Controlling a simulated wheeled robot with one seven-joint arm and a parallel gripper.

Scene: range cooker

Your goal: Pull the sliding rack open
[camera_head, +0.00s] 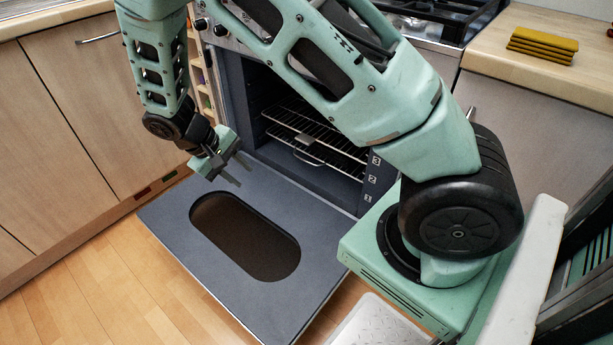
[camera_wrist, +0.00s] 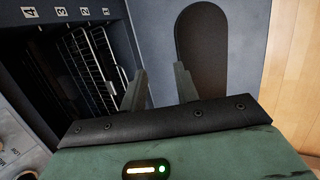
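The sliding rack (camera_head: 318,139) is a wire shelf inside the open oven cavity, with a wire handle (camera_head: 309,158) at its front. It appears to sit inside the cavity, and my arm hides part of its right side. The rack also shows in the wrist view (camera_wrist: 92,60), left of the fingers. My gripper (camera_head: 241,171) is open and empty above the lowered oven door, to the left of the rack and apart from it. Its two fingers also show spread in the wrist view (camera_wrist: 160,88).
The oven door (camera_head: 165,215) lies folded down with a dark oval window (camera_head: 245,237). Wooden cabinets (camera_head: 90,110) stand at left. Yellow cloths (camera_head: 542,45) lie on the right counter. Wooden floor (camera_head: 110,300) is clear in front of the left cabinets.

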